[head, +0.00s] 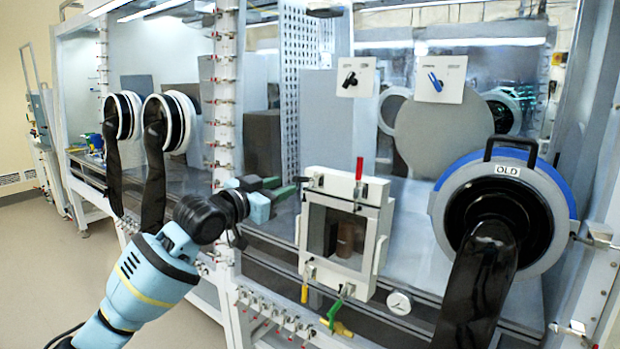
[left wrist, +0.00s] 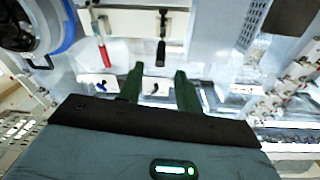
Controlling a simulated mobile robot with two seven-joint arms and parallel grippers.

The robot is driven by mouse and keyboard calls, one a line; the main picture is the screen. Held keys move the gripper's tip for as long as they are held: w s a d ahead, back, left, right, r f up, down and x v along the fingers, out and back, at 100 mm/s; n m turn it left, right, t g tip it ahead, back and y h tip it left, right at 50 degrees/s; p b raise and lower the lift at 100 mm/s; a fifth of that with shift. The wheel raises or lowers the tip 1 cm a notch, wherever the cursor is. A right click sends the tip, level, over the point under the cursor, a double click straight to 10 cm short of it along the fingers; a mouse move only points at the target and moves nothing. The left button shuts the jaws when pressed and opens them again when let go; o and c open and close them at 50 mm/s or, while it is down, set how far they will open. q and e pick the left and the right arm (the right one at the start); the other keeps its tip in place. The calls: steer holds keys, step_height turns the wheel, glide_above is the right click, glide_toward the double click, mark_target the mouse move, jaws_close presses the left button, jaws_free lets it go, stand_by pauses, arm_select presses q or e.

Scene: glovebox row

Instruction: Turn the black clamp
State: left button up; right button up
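The black clamp (head: 302,179) is a small dark handle at the upper left corner of the white window frame (head: 316,260) on the glovebox front. In the left wrist view the black clamp (left wrist: 161,50) hangs upright just beyond the fingers, roughly in line with the gap between them. My left gripper (head: 284,186) is left of the clamp, with its dark green fingers pointing at it. In the left wrist view the left gripper (left wrist: 159,75) has its fingers apart with nothing between them. The clamp appears apart from the fingers. My right gripper is out of view.
A red-handled clamp (head: 359,169) sits on the frame's upper right. Yellow (head: 305,291) and green (head: 335,310) handles are below. The glove port marked OLD (head: 560,205) with its black sleeve is at right. More black gloves (head: 153,160) hang at left.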

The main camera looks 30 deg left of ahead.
mark_target(299, 179)
arm_select(q)
steer(key=shift+w+d, duration=0.25)
steer(key=shift+w, duration=1.6)
steer(key=shift+w+d, duration=0.2)
steer(key=shift+w, duration=1.6)
steer(key=shift+c, duration=0.2)
jaws_close()
